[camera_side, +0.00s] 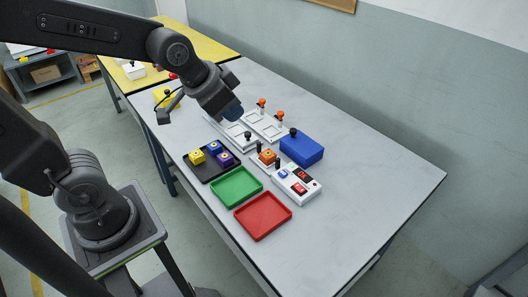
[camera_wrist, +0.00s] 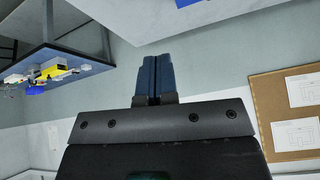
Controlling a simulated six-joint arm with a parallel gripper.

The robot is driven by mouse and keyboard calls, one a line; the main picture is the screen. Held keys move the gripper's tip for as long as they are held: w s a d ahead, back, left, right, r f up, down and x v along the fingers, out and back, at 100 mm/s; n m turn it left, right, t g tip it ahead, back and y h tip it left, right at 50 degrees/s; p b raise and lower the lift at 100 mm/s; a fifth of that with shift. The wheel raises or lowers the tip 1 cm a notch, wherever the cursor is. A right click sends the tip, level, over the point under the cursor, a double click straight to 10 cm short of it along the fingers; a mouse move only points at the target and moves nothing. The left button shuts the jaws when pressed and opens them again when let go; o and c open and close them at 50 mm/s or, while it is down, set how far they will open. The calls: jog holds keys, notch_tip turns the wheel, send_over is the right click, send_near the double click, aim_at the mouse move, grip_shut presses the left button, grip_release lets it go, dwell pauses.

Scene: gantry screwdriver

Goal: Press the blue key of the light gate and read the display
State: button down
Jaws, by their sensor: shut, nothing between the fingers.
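The light gate is a white box (camera_side: 309,193) on the grey table in the side view. It carries a blue key (camera_side: 283,174), a red key (camera_side: 299,188) and a small dark display (camera_side: 302,175) with red marks too small to read. Dark posts and an orange block (camera_side: 267,157) stand at its far left end. My gripper (camera_side: 234,113) is above the table, up and left of the light gate and apart from it. In the wrist view its two blue fingers (camera_wrist: 153,58) are shut together with nothing between them. The light gate is not recognizable in the wrist view.
A blue box (camera_side: 302,149) stands behind the light gate. Green (camera_side: 236,187) and red (camera_side: 263,215) trays lie in front. A black tray (camera_side: 205,174) holds yellow, blue and purple blocks. White fixtures (camera_side: 265,126) with orange-topped clamps stand farther back. The table's right side is clear.

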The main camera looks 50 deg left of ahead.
jog(key=s+r+n+g, duration=0.1)
jog(key=s+r+n, duration=0.1)
jog(key=s, duration=0.7)
jog(key=shift+s+a+r, duration=0.2)
jog(key=shift+r, duration=0.05)
dwell(1.3)
